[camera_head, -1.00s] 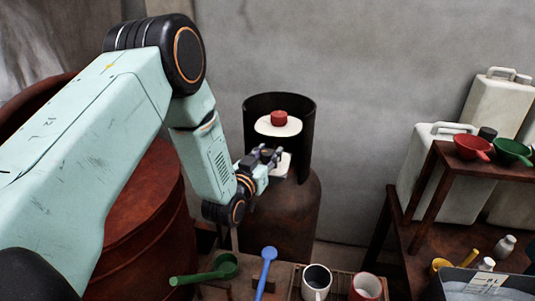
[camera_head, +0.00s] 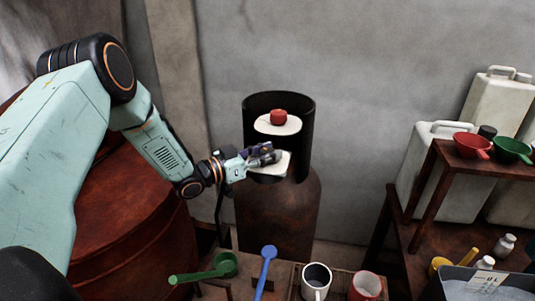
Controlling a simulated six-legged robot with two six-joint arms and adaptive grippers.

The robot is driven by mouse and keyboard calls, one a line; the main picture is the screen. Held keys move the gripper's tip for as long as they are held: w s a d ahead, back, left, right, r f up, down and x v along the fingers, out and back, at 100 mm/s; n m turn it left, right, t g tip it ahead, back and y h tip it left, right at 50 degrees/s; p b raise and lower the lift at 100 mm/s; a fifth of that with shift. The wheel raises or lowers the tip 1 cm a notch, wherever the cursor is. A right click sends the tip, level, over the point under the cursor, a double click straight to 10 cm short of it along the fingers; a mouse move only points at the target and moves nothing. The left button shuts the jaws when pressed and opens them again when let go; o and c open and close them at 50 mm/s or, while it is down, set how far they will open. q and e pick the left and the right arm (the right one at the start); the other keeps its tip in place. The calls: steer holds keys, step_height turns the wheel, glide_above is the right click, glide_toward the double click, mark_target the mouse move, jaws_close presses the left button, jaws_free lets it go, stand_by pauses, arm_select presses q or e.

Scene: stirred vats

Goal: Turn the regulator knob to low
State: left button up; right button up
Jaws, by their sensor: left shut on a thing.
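A rusty gas cylinder (camera_head: 277,215) stands against the wall with a dark open collar (camera_head: 307,120) on top. Inside the collar a red knob (camera_head: 278,117) sits on a white round plate (camera_head: 277,127). Below it is a second white plate (camera_head: 275,170). My left gripper (camera_head: 272,155) reaches in from the left at this lower plate, below and apart from the red knob. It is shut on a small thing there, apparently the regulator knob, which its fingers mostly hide. The knob's setting cannot be read. My right gripper is not in view.
A reddish-brown drum (camera_head: 130,230) stands left under my left arm. In front, a low table holds a green ladle (camera_head: 225,264), a blue ladle (camera_head: 268,254) and two mugs (camera_head: 317,280). At right, a brown shelf (camera_head: 470,172) bears bowls beside white canisters (camera_head: 437,185).

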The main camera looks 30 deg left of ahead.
mark_target(267, 150)
arm_select(q)
steer(key=m+g+h+b, duration=0.1)
steer(key=h, duration=0.1)
steer(key=m+g+h+b, duration=0.1)
steer(key=m+g+h, duration=0.1)
steer(key=shift+w+a+m+g, duration=0.15)
steer(key=shift+m+g, duration=0.15)
steer(key=m+g+h+b, duration=0.2)
steer(key=g+b, duration=0.1)
steer(key=b, duration=0.1)
steer(key=m+g+h+b, duration=0.1)
steer(key=m+g+b, duration=0.1)
steer(key=g+b, duration=0.1)
steer(key=shift+h+b, duration=0.4)
steer(key=m+g+b, duration=0.2)
steer(key=b, duration=0.2)
steer(key=shift+r+h, duration=0.15)
steer(key=shift+h, duration=0.15)
steer(key=shift+r+g, duration=0.15)
steer(key=shift+g, duration=0.15)
steer(key=o, duration=0.8)
steer(key=shift+c, duration=0.2)
steer(key=o, duration=0.4)
steer(key=shift+f, duration=0.2)
step_height(267, 150, up, 10)
steer(key=shift+r, duration=0.1)
